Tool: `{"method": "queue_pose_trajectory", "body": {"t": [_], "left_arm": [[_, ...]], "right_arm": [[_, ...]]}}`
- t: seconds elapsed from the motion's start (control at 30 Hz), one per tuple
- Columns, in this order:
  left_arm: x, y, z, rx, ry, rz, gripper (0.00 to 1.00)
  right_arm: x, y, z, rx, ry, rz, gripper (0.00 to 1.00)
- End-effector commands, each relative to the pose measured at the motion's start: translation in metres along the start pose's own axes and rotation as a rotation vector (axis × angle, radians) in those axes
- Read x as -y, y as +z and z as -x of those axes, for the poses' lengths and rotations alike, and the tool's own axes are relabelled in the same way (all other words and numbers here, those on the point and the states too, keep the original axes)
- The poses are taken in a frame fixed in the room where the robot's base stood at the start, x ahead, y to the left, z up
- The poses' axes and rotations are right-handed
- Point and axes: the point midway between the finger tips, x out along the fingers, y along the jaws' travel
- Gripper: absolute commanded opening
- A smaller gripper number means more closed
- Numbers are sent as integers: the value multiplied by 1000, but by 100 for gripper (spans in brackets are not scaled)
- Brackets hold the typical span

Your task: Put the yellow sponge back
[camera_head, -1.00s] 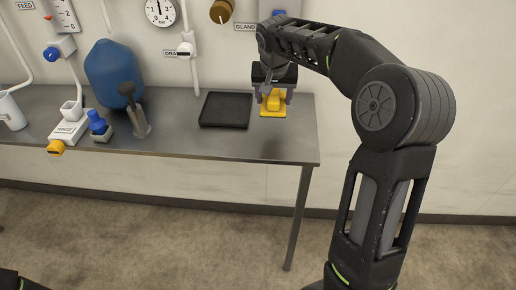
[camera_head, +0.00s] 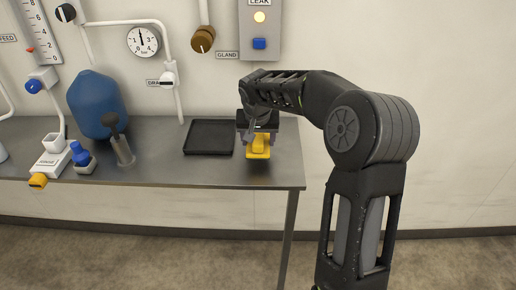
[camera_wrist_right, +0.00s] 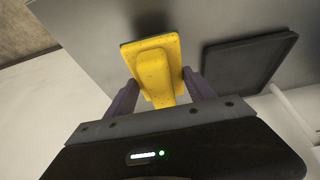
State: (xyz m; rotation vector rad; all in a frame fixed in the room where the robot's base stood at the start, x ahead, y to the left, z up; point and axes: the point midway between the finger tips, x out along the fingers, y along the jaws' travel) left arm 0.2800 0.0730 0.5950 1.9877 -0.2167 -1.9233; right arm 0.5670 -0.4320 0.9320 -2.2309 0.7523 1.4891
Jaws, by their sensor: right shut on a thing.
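The yellow sponge (camera_head: 259,148) is a flat yellow pad with a raised yellow grip part. My right gripper (camera_head: 258,133) is shut on it, over the right end of the table. In the right wrist view the sponge (camera_wrist_right: 156,62) sits between the two fingers of the gripper (camera_wrist_right: 160,82). A dark shadow lies on the table apart from the sponge, so it appears held a little above the surface. A black shallow tray (camera_head: 209,137) lies just left of it and looks empty; it also shows in the right wrist view (camera_wrist_right: 245,62). My left gripper is out of view.
The grey metal table (camera_head: 200,172) has bare room in front of the tray. On its left stand a blue tank (camera_head: 97,103), a grey upright fitting (camera_head: 122,150), a blue-knobbed piece (camera_head: 82,158) and a white block with a yellow end (camera_head: 52,160). Pipes and gauges line the wall behind.

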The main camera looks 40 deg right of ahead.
Motion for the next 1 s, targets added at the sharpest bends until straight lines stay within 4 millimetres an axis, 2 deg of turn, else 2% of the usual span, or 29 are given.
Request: {"method": "queue_pose_trajectory", "body": {"t": [0.23, 0.5, 0.9, 0.93, 1.0], "left_arm": [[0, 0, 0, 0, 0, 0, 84], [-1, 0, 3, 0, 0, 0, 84], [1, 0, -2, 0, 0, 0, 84], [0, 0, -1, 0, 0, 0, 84], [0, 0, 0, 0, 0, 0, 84]], "right_arm": [[0, 2, -4, 1, 0, 0, 18], [0, 14, -33, 2, 0, 0, 18], [0, 16, -38, 0, -1, 0, 18], [0, 16, -37, 0, -1, 0, 65], [0, 16, -36, 0, -1, 0, 71]]}}
